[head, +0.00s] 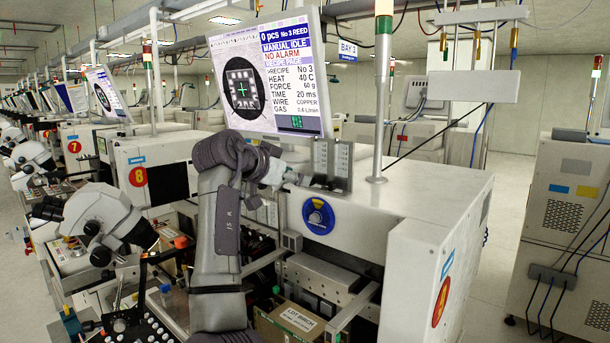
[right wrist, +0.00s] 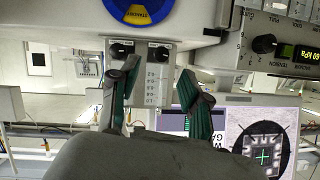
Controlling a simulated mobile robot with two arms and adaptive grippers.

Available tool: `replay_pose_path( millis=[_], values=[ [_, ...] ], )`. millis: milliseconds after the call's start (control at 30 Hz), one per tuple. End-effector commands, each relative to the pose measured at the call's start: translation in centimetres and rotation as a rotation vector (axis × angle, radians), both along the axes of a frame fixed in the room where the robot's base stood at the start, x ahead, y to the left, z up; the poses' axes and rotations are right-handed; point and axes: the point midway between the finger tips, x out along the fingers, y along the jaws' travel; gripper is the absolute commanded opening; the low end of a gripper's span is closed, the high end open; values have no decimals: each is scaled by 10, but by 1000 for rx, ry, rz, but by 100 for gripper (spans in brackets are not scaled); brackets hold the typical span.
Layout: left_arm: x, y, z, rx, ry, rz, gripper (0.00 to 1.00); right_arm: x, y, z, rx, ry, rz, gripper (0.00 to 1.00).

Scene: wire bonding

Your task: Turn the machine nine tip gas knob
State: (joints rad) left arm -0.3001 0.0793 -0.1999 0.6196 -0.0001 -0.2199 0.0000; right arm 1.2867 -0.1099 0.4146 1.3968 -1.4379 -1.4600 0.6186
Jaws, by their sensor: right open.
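A small grey panel with two scales shows in the right wrist view (right wrist: 151,85), turned upside down. It bears two small black knobs, one on the left (right wrist: 121,50) and one on the right (right wrist: 160,53); I cannot read which is the tip gas knob. My right gripper (right wrist: 157,70) is open, its two fingers on either side of the panel, with nothing between them that I can tell is gripped. In the head view the right gripper (head: 301,178) is small, by the two-scale panel (head: 332,160) below the monitor; the knobs are not clear there. My left gripper is not in view.
The monitor (head: 265,80) stands close above the gripper. Another black knob (right wrist: 264,44) sits beside a lit display at the wrist view's right. A signal pole (head: 380,100) rises at the right.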

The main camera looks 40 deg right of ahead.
Motion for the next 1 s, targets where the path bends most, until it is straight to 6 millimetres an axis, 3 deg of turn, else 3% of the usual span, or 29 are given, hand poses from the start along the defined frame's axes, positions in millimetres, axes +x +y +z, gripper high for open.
replay_pose_path(
  millis=[100, 300, 700, 1000],
  values=[
    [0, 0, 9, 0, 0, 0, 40, 3, -21, -7, 0, 3, -2, 47],
    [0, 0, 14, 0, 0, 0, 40, 8, -43, -17, 0, 2, 1, 47],
    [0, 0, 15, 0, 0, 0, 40, 9, -50, -21, 1, -1, 2, 47],
    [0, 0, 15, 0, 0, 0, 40, 9, -49, -21, 0, -1, 2, 0]
  ],
)
